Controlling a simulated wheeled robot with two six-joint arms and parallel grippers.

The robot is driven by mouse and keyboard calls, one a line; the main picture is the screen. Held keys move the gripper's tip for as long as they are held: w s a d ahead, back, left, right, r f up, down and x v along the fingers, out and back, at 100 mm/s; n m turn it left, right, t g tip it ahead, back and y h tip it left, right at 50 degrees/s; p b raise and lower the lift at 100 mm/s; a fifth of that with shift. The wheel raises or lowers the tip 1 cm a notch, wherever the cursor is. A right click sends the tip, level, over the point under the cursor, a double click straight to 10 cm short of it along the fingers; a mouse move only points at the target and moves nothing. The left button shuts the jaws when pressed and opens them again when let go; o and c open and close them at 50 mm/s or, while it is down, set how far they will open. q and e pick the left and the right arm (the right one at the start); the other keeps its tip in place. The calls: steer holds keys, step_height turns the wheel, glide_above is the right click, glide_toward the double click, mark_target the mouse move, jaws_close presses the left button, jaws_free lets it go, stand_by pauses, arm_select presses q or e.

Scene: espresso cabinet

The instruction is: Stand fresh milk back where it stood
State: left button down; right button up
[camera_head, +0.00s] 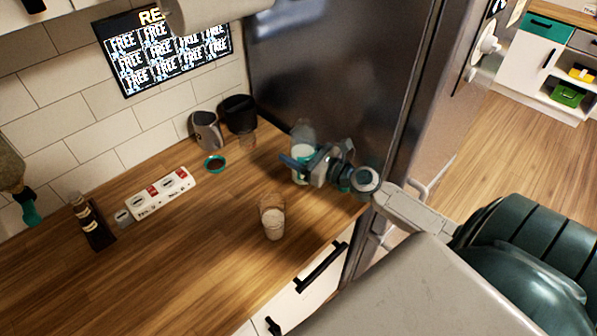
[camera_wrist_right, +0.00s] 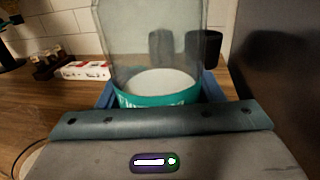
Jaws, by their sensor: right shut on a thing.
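The fresh milk appears to be the clear container with a teal band (camera_head: 301,133) and white milk inside, at the counter's back right beside the dark fridge side. My right gripper (camera_head: 312,163) is shut on it from the right. In the right wrist view the clear container (camera_wrist_right: 150,45) stands upright between the blue fingers (camera_wrist_right: 158,95), with the milk surface showing. I cannot tell whether its base touches the counter. A separate glass of milk (camera_head: 274,224) stands nearer the front edge. My left gripper is not in view.
A grey jug (camera_head: 206,131) and a black container (camera_head: 239,112) stand by the tiled wall, with a small teal-rimmed cup (camera_head: 215,164) in front. The fridge side (camera_head: 330,75) bounds the right. The front-left wooden counter (camera_head: 150,285) is clear.

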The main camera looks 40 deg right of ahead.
steer(key=shift+w+f+b, duration=0.1)
steer(key=shift+f+b, duration=1.45)
steer(key=shift+f, duration=1.4)
steer(key=shift+f, duration=0.1)
steer(key=o, duration=1.3)
